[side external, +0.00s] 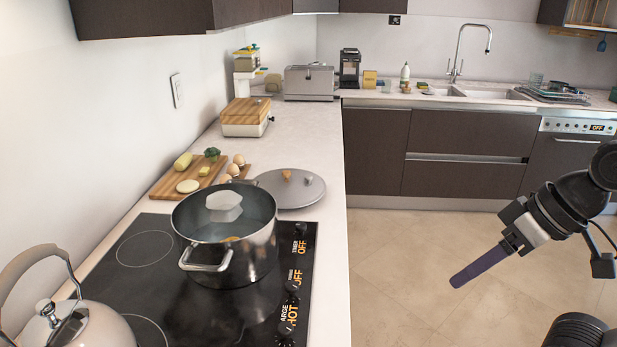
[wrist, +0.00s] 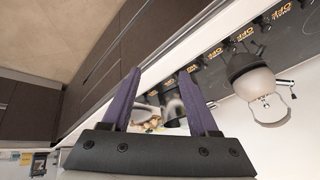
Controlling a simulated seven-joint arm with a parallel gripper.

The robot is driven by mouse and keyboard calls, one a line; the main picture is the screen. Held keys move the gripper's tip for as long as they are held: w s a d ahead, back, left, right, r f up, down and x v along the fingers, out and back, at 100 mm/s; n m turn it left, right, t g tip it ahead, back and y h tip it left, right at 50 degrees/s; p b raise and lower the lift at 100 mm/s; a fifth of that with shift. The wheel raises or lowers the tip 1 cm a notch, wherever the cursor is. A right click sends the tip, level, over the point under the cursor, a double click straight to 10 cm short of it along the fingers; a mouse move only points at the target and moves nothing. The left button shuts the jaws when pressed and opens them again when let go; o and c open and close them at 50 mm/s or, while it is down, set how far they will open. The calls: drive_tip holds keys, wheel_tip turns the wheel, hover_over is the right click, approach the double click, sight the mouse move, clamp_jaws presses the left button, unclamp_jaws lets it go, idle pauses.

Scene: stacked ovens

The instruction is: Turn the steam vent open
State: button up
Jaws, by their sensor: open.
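A round grey lid (side external: 313,191) lies flat on the white counter just behind the pot. It carries a brown knob (side external: 287,174) and a small grey fitting (side external: 308,180), which may be the steam vent; its setting is too small to tell. A large steel pot (side external: 240,262) with a pale block inside stands uncovered on the black cooktop. My gripper (side external: 457,281) hangs over the floor to the right of the counter, apart from the lid. In the wrist view, its two purple fingers (wrist: 159,72) are spread with nothing held between them.
A kettle (side external: 75,325) stands at the near left of the cooktop; it also shows in the wrist view (wrist: 258,92). A cutting board (side external: 165,188) with food lies left of the lid. Knobs line the cooktop's right edge. The floor (side external: 410,260) around my gripper is clear.

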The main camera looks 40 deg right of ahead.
drive_tip(key=w+a+r+m+y, duration=0.7)
drive_tip(key=w+a+r+y, duration=0.35)
drive_tip(key=a, duration=0.25)
drive_tip(key=w+d+r+m+t+y, duration=0.25)
drive_tip(key=w+m+t, duration=0.45)
drive_tip(key=w, duration=0.9)
drive_tip(key=w+d+f+m+t+h, duration=0.4)
drive_tip(key=w+d+f+m+h, duration=0.1)
drive_tip(key=w+d+m, duration=0.25)
drive_tip(key=w+d+f+m+t+h, duration=0.3)
drive_tip(key=w+d+f+m+h, duration=0.1)
drive_tip(key=w+d+m, duration=0.4)
drive_tip(key=m+g+h, duration=0.1)
drive_tip(key=m+h, duration=0.4)
drive_tip(key=h, duration=0.1)
approach(310, 177)
drive_tip(key=s, duration=0.3)
drive_tip(key=shift+w+d+r, duration=0.1)
drive_tip(key=shift+w, duration=0.1)
drive_tip(key=w, duration=1.3)
drive_tip(key=shift+w, duration=0.2)
clamp_jaws()
